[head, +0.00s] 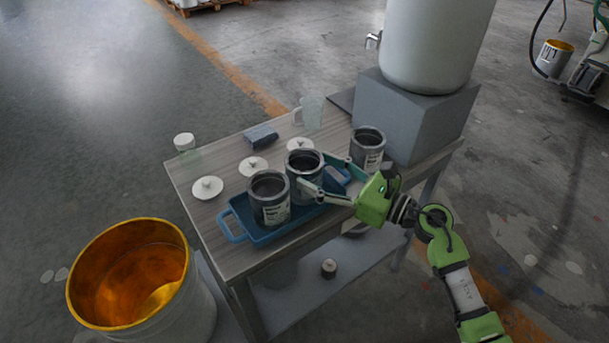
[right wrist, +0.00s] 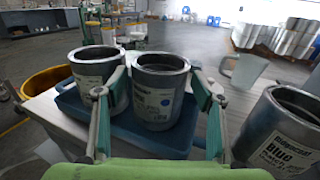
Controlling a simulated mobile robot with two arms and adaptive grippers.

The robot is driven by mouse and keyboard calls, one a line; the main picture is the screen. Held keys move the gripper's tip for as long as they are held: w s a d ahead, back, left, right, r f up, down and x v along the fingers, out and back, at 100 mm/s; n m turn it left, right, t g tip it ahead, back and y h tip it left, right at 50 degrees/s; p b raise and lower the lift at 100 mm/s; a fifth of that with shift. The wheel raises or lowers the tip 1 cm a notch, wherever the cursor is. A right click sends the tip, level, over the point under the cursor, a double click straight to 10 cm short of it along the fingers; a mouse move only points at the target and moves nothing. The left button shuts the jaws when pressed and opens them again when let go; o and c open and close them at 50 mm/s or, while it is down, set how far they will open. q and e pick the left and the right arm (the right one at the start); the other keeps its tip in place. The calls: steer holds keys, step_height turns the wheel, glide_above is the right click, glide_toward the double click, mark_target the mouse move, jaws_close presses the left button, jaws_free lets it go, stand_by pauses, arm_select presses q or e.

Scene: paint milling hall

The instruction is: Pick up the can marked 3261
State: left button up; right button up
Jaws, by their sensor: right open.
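Three open grey cans with white labels stand on the table: a left can (head: 270,200) and a middle can (head: 305,178) in the blue tray (head: 238,226), and a right can (head: 367,150) outside it. My right gripper (head: 314,172) is open, with its fingers on either side of the middle can. In the right wrist view the middle can (right wrist: 160,92) stands between the fingers and has a blue dot on its label. The right can (right wrist: 285,135) reads "Blue" there. I cannot clearly read 3261 on any label. My left gripper is out of view.
Lids (head: 207,188) lie on the table (head: 230,262) behind the tray, near a dark blue block-like item (head: 261,136) and a clear jug (head: 312,112). A large tank (head: 435,45) on a grey block (head: 405,115) stands at the right. A gold-lined drum (head: 190,318) stands front left.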

mark_target(291, 157)
steer(key=x, duration=0.3)
steer(key=shift+w+a, duration=0.25)
steer(key=shift+a, duration=0.1)
steer(key=c, duration=0.8)
steer(key=shift+r, duration=0.2)
